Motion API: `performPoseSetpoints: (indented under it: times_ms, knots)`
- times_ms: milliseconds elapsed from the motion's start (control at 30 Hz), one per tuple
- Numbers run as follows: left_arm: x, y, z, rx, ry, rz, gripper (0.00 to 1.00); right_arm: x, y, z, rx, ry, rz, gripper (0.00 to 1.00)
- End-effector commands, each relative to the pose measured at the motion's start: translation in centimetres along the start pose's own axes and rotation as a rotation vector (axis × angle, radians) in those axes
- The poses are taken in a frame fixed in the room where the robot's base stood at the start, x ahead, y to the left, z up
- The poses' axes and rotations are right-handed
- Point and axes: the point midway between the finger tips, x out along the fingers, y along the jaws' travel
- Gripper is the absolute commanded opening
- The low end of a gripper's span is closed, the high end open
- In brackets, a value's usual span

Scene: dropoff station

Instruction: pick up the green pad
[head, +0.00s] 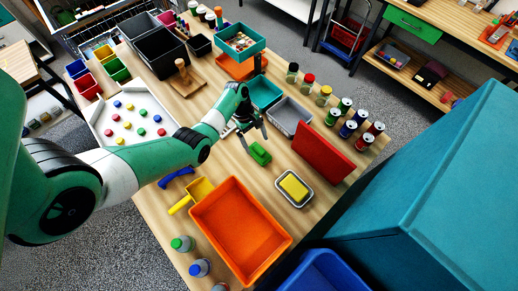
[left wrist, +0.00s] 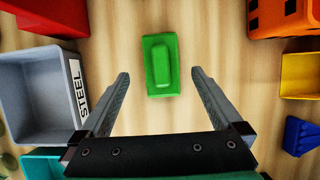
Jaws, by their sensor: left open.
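The green pad (head: 260,153) lies flat on the wooden table in the head view, with a raised grip along its top. In the left wrist view the green pad (left wrist: 161,65) lies just beyond the fingertips, centred between their lines. My left gripper (head: 254,141) is open and empty above the table, close to the pad on its far side; its two spread fingers also show in the left wrist view (left wrist: 160,75). The gripper and pad appear apart. My right gripper is not in view.
An orange bin (head: 282,211) and a yellow scoop (head: 192,194) stand nearer. A metal tray with a yellow sponge (head: 294,187) and a red panel (head: 322,151) are to the right. A grey bin (left wrist: 35,90) marked STEEL is beside my gripper. Bare table surrounds the pad.

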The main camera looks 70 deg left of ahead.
Motion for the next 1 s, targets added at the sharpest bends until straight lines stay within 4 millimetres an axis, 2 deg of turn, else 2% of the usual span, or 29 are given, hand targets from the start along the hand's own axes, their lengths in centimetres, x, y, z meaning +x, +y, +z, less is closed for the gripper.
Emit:
performPoseSetpoints:
  times_ms: [300, 600, 1000]
  knots:
    - [4.7, -0.2, 0.0, 0.0, -0.001, -0.001, 1.0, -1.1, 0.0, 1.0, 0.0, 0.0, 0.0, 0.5]
    - [5.1, -0.2, 0.1, 0.0, 0.0, 0.001, 0.98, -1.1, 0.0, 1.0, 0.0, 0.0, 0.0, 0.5]
    - [5.1, -0.2, 0.1, 0.0, 0.0, 0.001, 0.26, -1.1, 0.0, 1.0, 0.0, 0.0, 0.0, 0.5]
